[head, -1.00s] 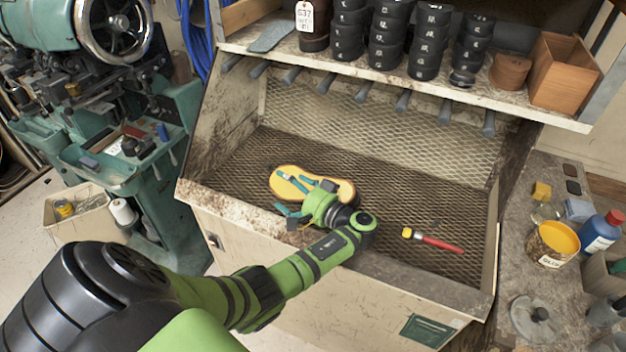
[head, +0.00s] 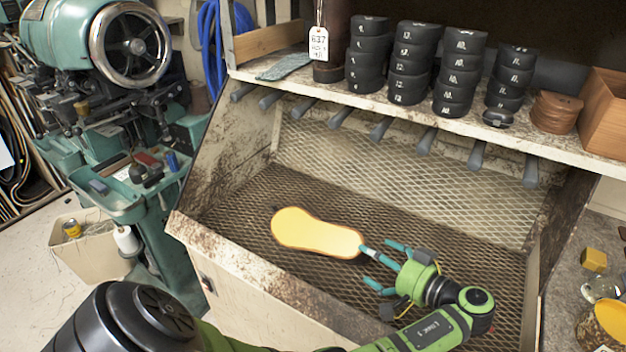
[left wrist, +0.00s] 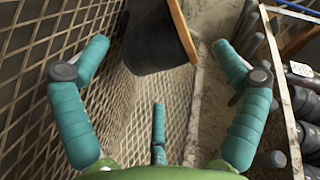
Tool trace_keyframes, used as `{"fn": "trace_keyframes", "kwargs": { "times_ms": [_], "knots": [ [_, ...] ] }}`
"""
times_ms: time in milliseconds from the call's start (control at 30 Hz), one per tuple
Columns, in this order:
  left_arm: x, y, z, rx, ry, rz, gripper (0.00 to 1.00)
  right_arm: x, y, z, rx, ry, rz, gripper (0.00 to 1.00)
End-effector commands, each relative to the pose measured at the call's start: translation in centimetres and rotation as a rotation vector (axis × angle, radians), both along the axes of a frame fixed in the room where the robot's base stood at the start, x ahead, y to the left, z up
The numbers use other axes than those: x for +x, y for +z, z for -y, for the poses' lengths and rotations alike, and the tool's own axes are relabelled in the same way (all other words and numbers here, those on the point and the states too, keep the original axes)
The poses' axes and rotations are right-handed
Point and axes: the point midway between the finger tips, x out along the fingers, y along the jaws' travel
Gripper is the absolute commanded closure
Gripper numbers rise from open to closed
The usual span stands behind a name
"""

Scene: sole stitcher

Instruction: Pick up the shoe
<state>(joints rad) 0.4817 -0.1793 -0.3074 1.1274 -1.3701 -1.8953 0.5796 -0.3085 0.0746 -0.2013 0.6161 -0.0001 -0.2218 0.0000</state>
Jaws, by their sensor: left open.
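The shoe (head: 316,233) lies on the mesh floor of the bench tray with its yellow sole facing up. In the left wrist view, its black upper with a tan sole edge (left wrist: 158,40) shows at the top, ahead of the spread fingers. My left gripper (head: 377,264) has teal fingers and is open and empty. It is at the right end of the shoe, its fingers pointing toward it. One fingertip overlaps the shoe's end in the head view; whether it touches cannot be told. My right gripper is not in view.
The mesh tray (head: 240,200) has a raised dirty front ledge and a mesh back wall. A shelf (head: 300,88) above holds stacks of black heels (head: 412,62), with rods hanging under it. A green machine (head: 100,45) stands at the left. The mesh left of the shoe is clear.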

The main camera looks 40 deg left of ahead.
Motion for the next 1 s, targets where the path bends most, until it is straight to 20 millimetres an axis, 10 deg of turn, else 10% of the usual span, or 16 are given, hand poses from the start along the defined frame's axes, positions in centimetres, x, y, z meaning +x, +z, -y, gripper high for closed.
{"fn": "trace_keyframes", "kwargs": {
  "times_ms": [567,767,1000],
  "knots": [
    [-0.1,-1.1,-4.5,-0.001,0.000,-0.003,0.04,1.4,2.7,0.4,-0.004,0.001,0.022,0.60],
    [-0.1,-1.0,-4.4,0.000,0.000,-0.003,0.84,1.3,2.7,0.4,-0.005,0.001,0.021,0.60],
    [-0.1,-0.9,-4.5,0.002,0.000,-0.001,0.88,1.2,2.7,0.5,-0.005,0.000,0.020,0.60]
  ]
}}
